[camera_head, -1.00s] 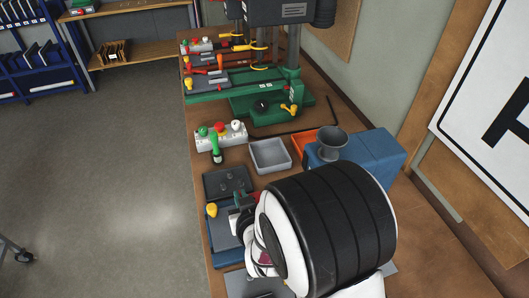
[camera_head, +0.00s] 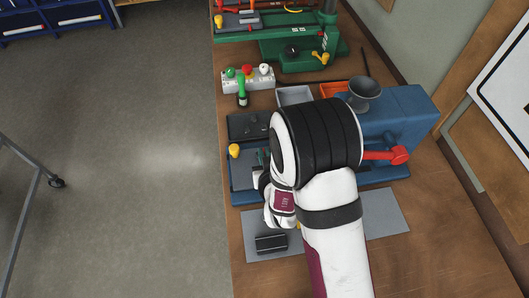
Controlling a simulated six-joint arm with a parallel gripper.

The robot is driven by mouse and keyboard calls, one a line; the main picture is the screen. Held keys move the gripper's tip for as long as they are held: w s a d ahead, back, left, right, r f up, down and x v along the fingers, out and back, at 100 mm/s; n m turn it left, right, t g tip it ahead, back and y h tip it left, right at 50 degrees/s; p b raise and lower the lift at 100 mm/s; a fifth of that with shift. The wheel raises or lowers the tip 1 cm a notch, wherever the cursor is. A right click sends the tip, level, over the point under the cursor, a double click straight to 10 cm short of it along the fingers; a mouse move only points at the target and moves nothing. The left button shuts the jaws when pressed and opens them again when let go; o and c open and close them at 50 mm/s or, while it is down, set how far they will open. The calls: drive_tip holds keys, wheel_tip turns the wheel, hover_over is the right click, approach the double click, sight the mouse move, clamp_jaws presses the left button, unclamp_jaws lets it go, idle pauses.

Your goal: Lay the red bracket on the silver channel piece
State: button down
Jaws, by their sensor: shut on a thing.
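My gripper (camera_head: 262,168) is at the left end of my white arm, over the grey bed of the blue machine (camera_head: 400,117). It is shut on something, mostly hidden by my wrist. A small red spot shows beside the fingers; I cannot tell whether it is the red bracket. A dark piece with pale lines (camera_head: 271,243) lies on the grey mat (camera_head: 386,213), below my wrist in the picture. I cannot make out the silver channel piece for certain.
The blue machine has a grey funnel, a red lever (camera_head: 388,155) and a yellow knob (camera_head: 234,151). A dark tray (camera_head: 247,126), a grey bin (camera_head: 294,96) and a button box (camera_head: 248,78) stand beyond. The bench's left edge is close to the gripper.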

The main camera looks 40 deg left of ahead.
drive_tip(key=c, duration=1)
unclamp_jaws()
drive_tip(key=shift+o, duration=0.2)
drive_tip(key=v, duration=0.7)
drive_tip(key=shift+s+d+r, duration=0.15)
